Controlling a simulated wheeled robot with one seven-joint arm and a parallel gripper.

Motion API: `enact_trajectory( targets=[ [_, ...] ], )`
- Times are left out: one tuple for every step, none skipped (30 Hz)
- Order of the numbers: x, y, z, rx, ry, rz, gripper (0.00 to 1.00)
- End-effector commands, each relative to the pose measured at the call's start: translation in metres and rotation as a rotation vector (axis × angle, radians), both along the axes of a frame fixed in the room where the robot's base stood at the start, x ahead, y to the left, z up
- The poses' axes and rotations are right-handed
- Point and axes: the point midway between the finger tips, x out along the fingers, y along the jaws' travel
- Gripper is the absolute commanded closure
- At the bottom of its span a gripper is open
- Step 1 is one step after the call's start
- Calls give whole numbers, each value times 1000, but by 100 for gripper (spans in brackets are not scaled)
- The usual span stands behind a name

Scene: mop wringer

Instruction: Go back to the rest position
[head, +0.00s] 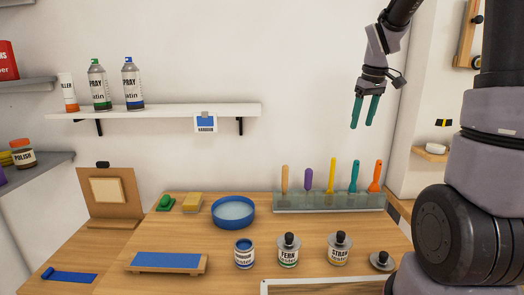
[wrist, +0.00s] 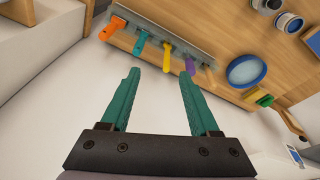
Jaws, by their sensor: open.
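My gripper (head: 365,111) hangs in the air in front of the wall, above the right end of the workbench, with its teal fingers pointing down. In the wrist view my gripper (wrist: 158,98) is open, with a clear gap between the two fingers and nothing held. The rack (head: 300,208) of colored-handled tools stands below it at the back of the bench, apart from the gripper. The rack (wrist: 170,38) also shows beyond the fingertips in the wrist view.
The bench (head: 210,262) holds a blue bowl (head: 233,212), several paint cans, a blue-topped board (head: 166,262) and a round knobbed lid (head: 382,261). A white wall shelf (head: 200,110) carries spray cans at left. The air around the gripper is clear.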

Motion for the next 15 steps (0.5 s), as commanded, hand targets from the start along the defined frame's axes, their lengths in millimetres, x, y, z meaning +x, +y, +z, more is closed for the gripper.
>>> enact_trajectory(
  targets=[
    [-15, 6, 17, 15, -33, -46, 38],
    [-24, 9, 24, 26, -48, -77, 38],
    [-35, 13, 33, 43, -69, -117, 38],
    [-43, 15, 40, 56, -84, -146, 38],
    [-52, 18, 46, 69, -98, -174, 38],
    [-64, 22, 53, 88, -117, -213, 38],
    [-72, 25, 59, 104, -132, -242, 38],
    [-81, 27, 64, 119, -146, -271, 38],
    [-93, 31, 70, 142, -165, -308, 38],
    [-102, 33, 74, 160, -178, -337, 38],
    [-111, 36, 78, 178, -191, -364, 38],
    [-123, 39, 82, 203, -207, -401, 38],
    [-132, 41, 84, 223, -219, -429, 38],
    [-141, 43, 87, 243, -232, -457, 38],
    [-153, 46, 90, 270, -247, -492, 38]
  ],
)
